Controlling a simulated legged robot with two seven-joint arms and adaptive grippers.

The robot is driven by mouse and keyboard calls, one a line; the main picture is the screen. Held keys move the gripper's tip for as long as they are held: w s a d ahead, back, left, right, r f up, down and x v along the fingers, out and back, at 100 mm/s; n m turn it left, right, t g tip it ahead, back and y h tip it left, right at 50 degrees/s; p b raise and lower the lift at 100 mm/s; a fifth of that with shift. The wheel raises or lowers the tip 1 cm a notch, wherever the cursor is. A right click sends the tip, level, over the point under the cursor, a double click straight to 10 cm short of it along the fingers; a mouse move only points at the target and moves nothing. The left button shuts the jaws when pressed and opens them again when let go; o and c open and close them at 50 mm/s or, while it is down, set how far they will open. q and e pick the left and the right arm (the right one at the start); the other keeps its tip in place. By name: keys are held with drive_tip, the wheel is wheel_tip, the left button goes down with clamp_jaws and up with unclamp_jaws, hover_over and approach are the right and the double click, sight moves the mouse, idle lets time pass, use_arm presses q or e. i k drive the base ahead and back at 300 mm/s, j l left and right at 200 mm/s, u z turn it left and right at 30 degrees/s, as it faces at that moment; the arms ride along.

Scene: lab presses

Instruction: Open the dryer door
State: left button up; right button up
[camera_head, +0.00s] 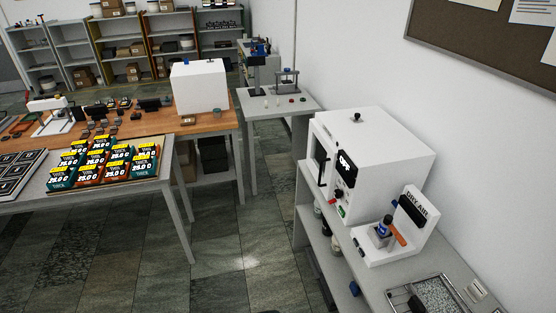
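The dryer (385,145) appears to be the white box on the grey bench at the right, against the wall. Its front faces left. The dryer door (320,148) is seen at a steep angle, with a dark window and a black upright handle (323,168); it looks shut. A black display reading OFF (345,168) and small red and green controls sit beside the door. A black knob (356,116) stands on top. Neither of my grippers is in view.
A white DRY AIR unit (410,220) stands right of the dryer, with a metal-framed tray (438,283) beyond it. Left is a grey table (90,198) with several labelled boxes; behind it is a wooden bench (205,122). The floor (235,240) between is clear.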

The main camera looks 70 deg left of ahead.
sight(325, 182)
drive_tip(key=u, duration=2)
drive_tip(key=i+j+z, duration=0.1)
drive_tip(key=z, duration=0.25)
drive_tip(key=i+j+z, duration=0.1)
drive_tip(key=z, duration=0.25)
drive_tip(key=i+j+z, duration=0.1)
drive_tip(key=j+z, duration=0.25)
drive_tip(key=l, duration=0.1)
